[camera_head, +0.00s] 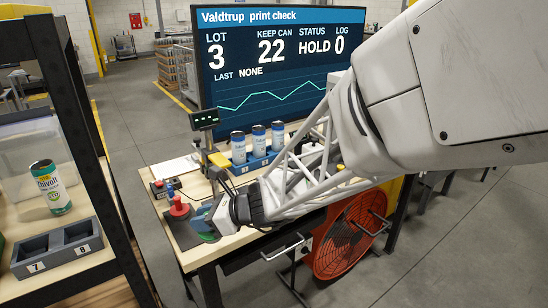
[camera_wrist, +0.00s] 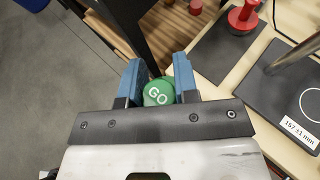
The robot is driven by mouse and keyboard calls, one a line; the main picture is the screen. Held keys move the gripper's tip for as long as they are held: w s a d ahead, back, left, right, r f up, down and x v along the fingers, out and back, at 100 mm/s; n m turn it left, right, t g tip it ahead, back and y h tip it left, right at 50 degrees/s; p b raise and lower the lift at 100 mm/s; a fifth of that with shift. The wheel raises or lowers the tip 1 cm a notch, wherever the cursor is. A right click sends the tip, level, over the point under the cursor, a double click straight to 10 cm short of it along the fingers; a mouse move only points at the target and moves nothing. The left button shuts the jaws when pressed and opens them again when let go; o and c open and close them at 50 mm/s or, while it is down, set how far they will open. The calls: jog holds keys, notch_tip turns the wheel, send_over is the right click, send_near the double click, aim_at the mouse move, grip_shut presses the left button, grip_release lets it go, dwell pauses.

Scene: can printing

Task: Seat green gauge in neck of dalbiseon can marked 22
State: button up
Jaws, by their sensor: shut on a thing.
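A green round gauge (camera_wrist: 158,94) lettered "GO" is between the blue fingers of my gripper (camera_wrist: 158,82) in the wrist view. The gripper is shut on it, and only its round end face shows.
The screen (camera_head: 275,55) reads LOT 3, KEEP CAN 22, STATUS HOLD, LOG 0, LAST NONE. A red knob (camera_head: 179,207) stands on the table near my gripper. A dark plate marked "157±1 mm" (camera_wrist: 298,134) lies at right. A green-topped can (camera_head: 50,187) stands on the left shelf.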

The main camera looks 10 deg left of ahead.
jog(key=shift+n+g, duration=0.6)
jog(key=shift+g, duration=0.1)
jog(key=w+d+f, duration=0.2)
jog(key=w+d, duration=0.1)
jog(key=w, duration=0.2)
jog(key=w+d+f, duration=0.2)
jog(key=w+f, duration=0.1)
jog(key=w, duration=0.2)
jog(key=w+d+f, duration=0.2)
jog(key=w+d, duration=0.1)
jog(key=w, duration=0.2)
jog(key=shift+w+d+f, duration=0.25)
jog(key=shift+d, duration=0.05)
jog(key=w, duration=0.5)
jog(key=shift+w+d, duration=0.1)
jog(key=shift+d, duration=0.3)
jog(key=w+a+r, duration=0.5)
jog(key=w+r, duration=0.1)
jog(key=w, duration=0.3)
jog(key=w+a+r+m+t, duration=0.1)
jog(key=w+a+r, duration=0.5)
jog(key=w, duration=0.4)
jog(key=w+a+r, duration=0.6)
jog(key=w+r, duration=0.1)
jog(key=w, duration=0.2)
jog(key=shift+w+r+t, duration=0.2)
jog(key=shift+w+t, duration=0.05)
jog(key=shift+t, duration=0.05)
jog(key=shift+a, duration=0.1)
jog(key=shift+f, duration=2.85)
